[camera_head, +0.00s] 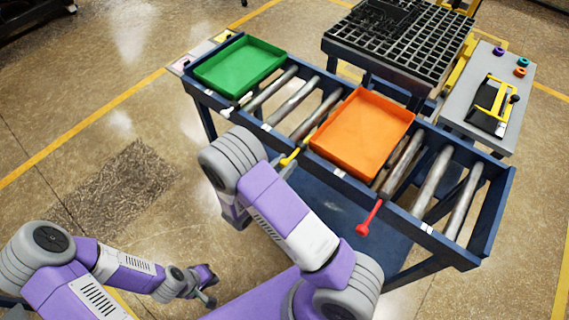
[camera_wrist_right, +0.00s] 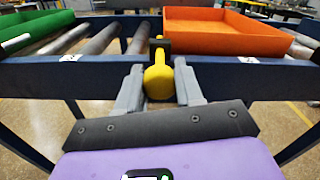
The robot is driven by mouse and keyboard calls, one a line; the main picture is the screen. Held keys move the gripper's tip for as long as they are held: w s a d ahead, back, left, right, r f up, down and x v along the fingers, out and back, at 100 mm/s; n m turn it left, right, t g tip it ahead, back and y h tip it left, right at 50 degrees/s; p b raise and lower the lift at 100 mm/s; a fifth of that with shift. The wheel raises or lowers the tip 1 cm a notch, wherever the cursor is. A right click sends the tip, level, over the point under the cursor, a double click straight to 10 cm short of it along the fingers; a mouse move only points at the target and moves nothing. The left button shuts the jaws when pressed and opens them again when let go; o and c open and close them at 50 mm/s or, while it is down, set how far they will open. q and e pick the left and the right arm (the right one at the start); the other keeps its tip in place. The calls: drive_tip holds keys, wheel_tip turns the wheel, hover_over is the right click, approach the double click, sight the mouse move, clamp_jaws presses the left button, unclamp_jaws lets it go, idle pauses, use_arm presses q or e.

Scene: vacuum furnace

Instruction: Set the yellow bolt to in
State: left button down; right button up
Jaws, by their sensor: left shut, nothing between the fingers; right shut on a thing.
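The yellow bolt (camera_head: 290,157) sits in the front rail of the blue roller table, between the green and orange trays; my right arm partly covers it in the head view. In the right wrist view the yellow bolt (camera_wrist_right: 158,82) has its rounded knob toward me, and its shaft runs into a dark holder at the rail. My right gripper (camera_wrist_right: 158,92) is shut on the knob, one grey finger on each side. My left gripper (camera_head: 207,290) is shut and empty, low at the left, away from the table.
The green tray (camera_head: 240,66) and orange tray (camera_head: 362,130) rest on the rollers. A black grid (camera_head: 400,40) stands behind.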

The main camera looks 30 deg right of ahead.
sight(292, 156)
drive_tip(key=shift+x, duration=1.8)
clamp_jaws()
drive_tip(key=shift+r, duration=0.1)
drive_tip(key=o, duration=1.1)
unclamp_jaws()
drive_tip(key=shift+d, duration=0.15)
drive_tip(key=shift+a, duration=0.2)
drive_tip(key=v, duration=0.7)
drive_tip(key=shift+s+a+p, duration=0.1)
drive_tip(key=shift+a+p, duration=0.1)
drive_tip(key=shift+p, duration=0.1)
